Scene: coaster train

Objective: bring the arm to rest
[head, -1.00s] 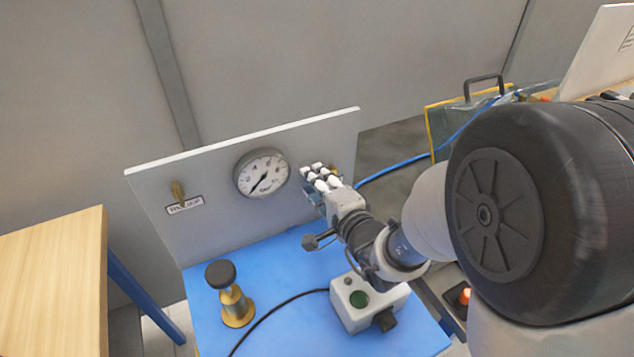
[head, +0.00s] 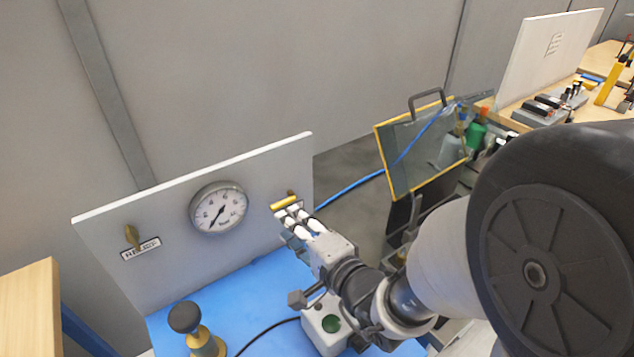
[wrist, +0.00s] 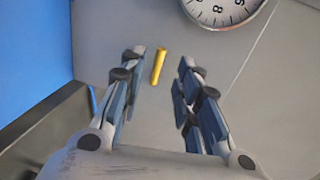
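My gripper (head: 288,222) is in front of the right part of an upright grey panel. In the wrist view my gripper (wrist: 160,75) has its two fingers spread apart, with no object held between them. A short yellow brass handle (wrist: 158,66) shows on the panel beyond the gap between the fingertips. The same handle (head: 285,202) shows just above the fingertips in the head view. I cannot tell how far the fingers stand from it.
A round gauge (head: 219,208) and a second brass lever (head: 132,238) are on the grey panel (head: 165,270). A black-knobbed brass post (head: 205,342) and a button box (head: 325,325) stand on the blue bench (head: 240,290). A yellow-edged clear panel (head: 420,152) stands behind my arm.

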